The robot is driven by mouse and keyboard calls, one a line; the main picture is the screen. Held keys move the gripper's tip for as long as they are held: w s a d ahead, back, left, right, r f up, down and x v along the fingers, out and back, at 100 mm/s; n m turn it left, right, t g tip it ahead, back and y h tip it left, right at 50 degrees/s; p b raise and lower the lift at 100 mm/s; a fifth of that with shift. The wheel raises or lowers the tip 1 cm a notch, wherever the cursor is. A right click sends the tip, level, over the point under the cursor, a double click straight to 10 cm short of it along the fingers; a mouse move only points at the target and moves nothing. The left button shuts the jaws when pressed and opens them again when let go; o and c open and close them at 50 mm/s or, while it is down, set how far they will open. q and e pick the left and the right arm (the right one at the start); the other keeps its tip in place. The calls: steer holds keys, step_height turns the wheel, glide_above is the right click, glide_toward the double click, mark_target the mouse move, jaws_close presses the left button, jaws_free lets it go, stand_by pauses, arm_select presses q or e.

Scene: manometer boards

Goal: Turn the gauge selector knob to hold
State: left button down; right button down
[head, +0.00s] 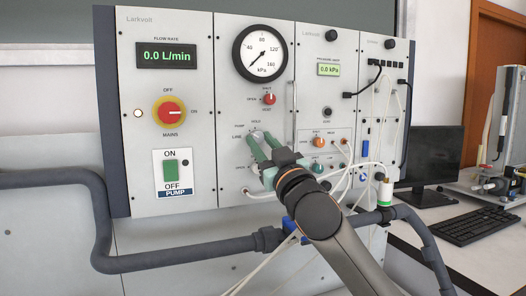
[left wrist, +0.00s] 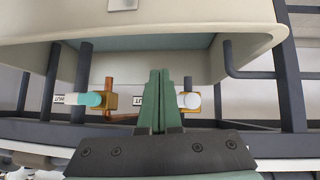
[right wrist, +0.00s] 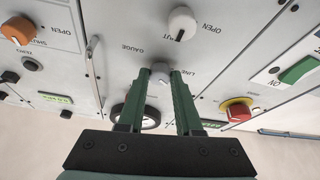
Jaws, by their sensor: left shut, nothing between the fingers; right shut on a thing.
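The gauge selector knob (head: 258,135) is a small pale knob on the middle panel of the board, with the words HOLD above it and PUMP and LINE to its left. My right gripper (head: 260,138) is shut on it, its green fingers on either side. The right wrist view shows the grey-white knob (right wrist: 160,75) between the fingertips, near the words GAUGE and LINE. Which mark the knob points at is hard to tell. My left gripper (left wrist: 159,75) is shut and empty below a pale overhanging housing; it is not seen in the head view.
The round kPa gauge (head: 260,53) sits above the knob, with a red vent knob (head: 269,98) between. A red mains switch (head: 170,113) and green pump switch (head: 171,170) are at left. Hoses (head: 350,168) hang at right. A teal-handled tap (left wrist: 90,99) is near my left gripper.

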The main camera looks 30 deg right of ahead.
steer(key=m+h, duration=0.1)
steer(key=m, duration=0.1)
steer(key=m+g+h, duration=0.1)
steer(key=m, duration=0.2)
steer(key=m+h, duration=0.2)
steer(key=m, duration=0.1)
steer(key=shift+w+a, duration=0.15)
steer(key=shift+a, duration=0.2)
steer(key=m+g+h, duration=0.1)
steer(key=m, duration=0.1)
steer(key=m+g+h+p, duration=0.1)
steer(key=m, duration=0.2)
steer(key=m+h+p, duration=0.1)
steer(key=m, duration=0.1)
steer(key=shift+a+r+m+g, duration=0.1)
steer(key=shift+m+g, duration=0.3)
steer(key=c, duration=0.6)
jaws_free()
